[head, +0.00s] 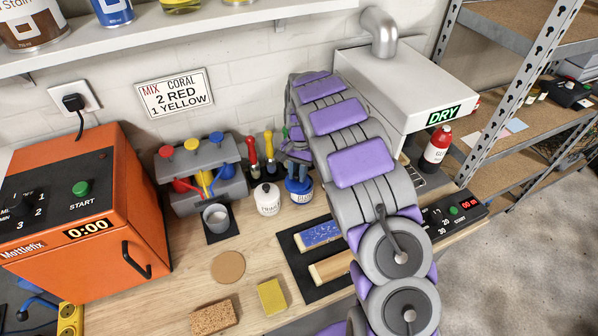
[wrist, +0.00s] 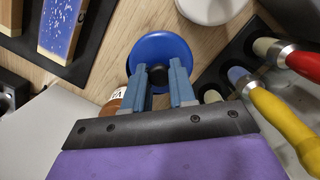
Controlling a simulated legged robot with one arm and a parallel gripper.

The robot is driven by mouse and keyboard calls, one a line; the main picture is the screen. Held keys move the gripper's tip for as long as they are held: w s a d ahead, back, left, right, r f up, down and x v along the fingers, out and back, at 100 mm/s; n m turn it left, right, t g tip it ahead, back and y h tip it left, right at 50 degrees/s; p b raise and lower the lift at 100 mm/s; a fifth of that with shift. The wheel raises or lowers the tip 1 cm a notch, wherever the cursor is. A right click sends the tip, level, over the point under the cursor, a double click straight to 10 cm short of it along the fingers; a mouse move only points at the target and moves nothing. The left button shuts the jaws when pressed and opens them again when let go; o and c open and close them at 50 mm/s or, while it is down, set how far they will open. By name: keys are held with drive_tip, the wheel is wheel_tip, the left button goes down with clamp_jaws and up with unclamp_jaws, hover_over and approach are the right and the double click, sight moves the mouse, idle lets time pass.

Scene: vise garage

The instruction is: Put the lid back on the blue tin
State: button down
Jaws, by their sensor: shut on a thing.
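The blue tin (head: 299,191), a small pot with a white label, stands on the bench at the back, right of the white tin (head: 267,199). My gripper (head: 298,163) points down just above the blue tin, partly hidden behind my arm. In the wrist view my gripper (wrist: 160,78) is shut on the dark knob of the round blue lid (wrist: 158,48). The lid covers the view of whatever is directly below it. I cannot tell whether the lid rests on the tin's rim or hovers slightly above it.
Red- and yellow-handled brushes (head: 253,155) stand in a holder close behind the tins. A brown bottle (wrist: 113,105) shows beside my fingers. A black tray with painted blocks (head: 320,234) lies in front. An orange machine (head: 90,210) stands at left, a DRY unit (head: 405,85) at right.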

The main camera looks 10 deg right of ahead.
drive_tip(key=shift+d, duration=0.75)
idle(0.6)
drive_tip(key=shift+a+f+p, duration=0.1)
drive_tip(key=shift+f+p, duration=0.1)
drive_tip(key=shift+p, duration=0.45)
idle(0.7)
drive_tip(key=shift+c, duration=1.9)
unclamp_jaws()
drive_tip(key=shift+r, duration=0.1)
drive_tip(key=shift+r+p, duration=1.35)
drive_tip(key=shift+r, duration=2.1)
